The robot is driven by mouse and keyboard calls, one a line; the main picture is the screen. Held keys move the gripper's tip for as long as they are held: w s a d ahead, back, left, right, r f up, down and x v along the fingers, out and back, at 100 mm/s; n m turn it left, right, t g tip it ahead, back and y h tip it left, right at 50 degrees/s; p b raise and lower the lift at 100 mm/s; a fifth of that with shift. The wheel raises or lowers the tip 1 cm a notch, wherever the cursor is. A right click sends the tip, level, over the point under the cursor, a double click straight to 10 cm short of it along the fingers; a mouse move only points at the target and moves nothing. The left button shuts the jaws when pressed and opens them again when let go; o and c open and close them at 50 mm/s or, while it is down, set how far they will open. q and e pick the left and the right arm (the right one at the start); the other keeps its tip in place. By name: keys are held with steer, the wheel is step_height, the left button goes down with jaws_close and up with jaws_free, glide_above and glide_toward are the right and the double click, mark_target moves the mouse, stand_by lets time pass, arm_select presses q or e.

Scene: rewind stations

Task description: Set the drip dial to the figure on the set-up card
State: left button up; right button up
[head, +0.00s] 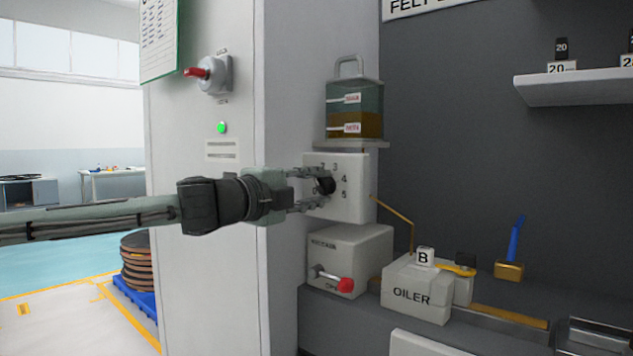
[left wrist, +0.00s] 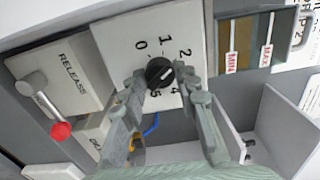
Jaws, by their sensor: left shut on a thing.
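The drip dial is a black round knob (head: 325,186) on a white box face (head: 354,204) with printed figures around it. It also shows in the left wrist view (left wrist: 160,72), where figures 0, 1, 2, 4 and 5 can be read. My left gripper (head: 309,189) reaches in from the left and is shut on the knob, one finger on each side. A pale mark shows on the knob, but its exact setting is too small to tell. A green-edged sheet (head: 158,38) hangs at top left; its print is unreadable. My right gripper is not in view.
An oil tank (head: 354,105) with MIN and MAX labels stands above the dial box. Below it is a box with a red-ended lever (head: 345,285). The OILER block (head: 413,298) and a thin bent pipe (head: 396,212) are to the right. A red-handled switch (head: 197,73) is at upper left.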

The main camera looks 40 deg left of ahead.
arm_select(q)
steer(key=shift+m+p, duration=0.4)
steer(key=shift+m, duration=0.8)
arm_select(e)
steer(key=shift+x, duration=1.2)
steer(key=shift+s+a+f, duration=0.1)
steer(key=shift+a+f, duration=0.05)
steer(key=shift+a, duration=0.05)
arm_select(q)
steer(key=o, duration=1.2)
steer(key=shift+c, duration=0.2)
steer(key=shift+s, duration=0.1)
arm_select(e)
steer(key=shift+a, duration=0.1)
arm_select(q)
steer(key=shift+s+r, duration=0.1)
steer(key=shift+s, duration=0.3)
steer(key=s, duration=1.1)
steer(key=shift+a, duration=0.45)
